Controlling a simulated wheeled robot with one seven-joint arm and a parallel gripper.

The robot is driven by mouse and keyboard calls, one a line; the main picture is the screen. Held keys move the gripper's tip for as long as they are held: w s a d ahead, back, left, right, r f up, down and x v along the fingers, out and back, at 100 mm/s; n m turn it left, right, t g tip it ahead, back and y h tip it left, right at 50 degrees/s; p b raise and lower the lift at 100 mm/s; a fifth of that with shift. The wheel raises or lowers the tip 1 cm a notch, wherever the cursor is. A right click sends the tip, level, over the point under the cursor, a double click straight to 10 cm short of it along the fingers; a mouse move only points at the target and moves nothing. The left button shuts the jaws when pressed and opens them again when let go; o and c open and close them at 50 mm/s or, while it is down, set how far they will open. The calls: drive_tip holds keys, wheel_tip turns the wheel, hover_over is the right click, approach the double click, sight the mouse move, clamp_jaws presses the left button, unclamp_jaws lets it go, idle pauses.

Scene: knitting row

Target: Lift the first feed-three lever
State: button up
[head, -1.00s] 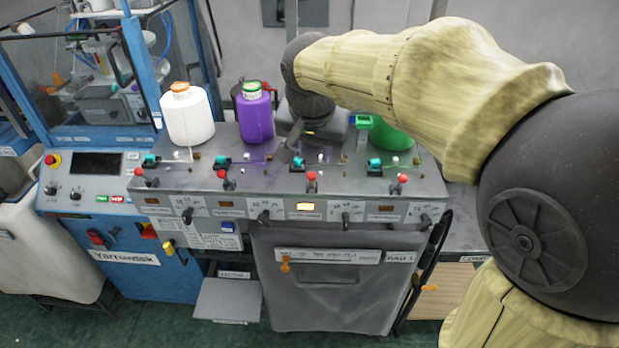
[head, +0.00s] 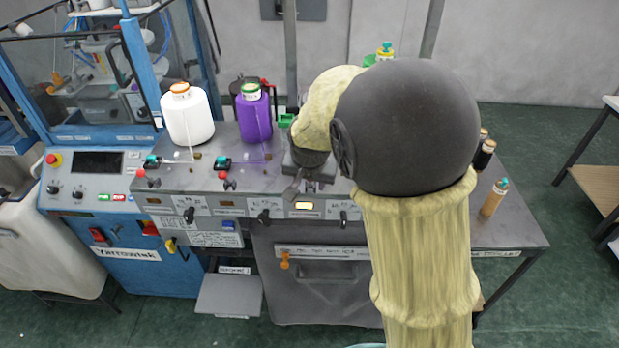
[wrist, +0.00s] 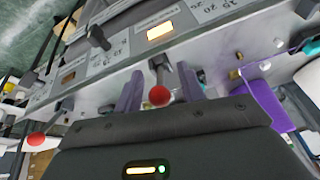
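A row of red-knobbed levers runs along the grey console (head: 185,180). In the head view, two show at the left, one (head: 140,174) by the white bottle and one (head: 223,176) by the purple bottle. My gripper (head: 297,185) is low over the third lever position, behind a lit amber window (head: 305,206). It hides the lever there. In the wrist view, a red-knobbed lever (wrist: 160,95) stands between the two fingers of my gripper (wrist: 159,88), with gaps at both sides. The gripper looks open. Another red knob (wrist: 37,140) is at the left. My arm hides the console's right end.
A white bottle (head: 188,118) and a purple bottle (head: 254,118) stand behind the levers. Dark knobs (head: 264,216) line the console's front. Small bottles (head: 494,198) stand on the right-hand table. Green floor is open at the right.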

clamp_jaws()
drive_tip(key=shift+w, duration=0.1)
drive_tip(key=shift+r, duration=0.1)
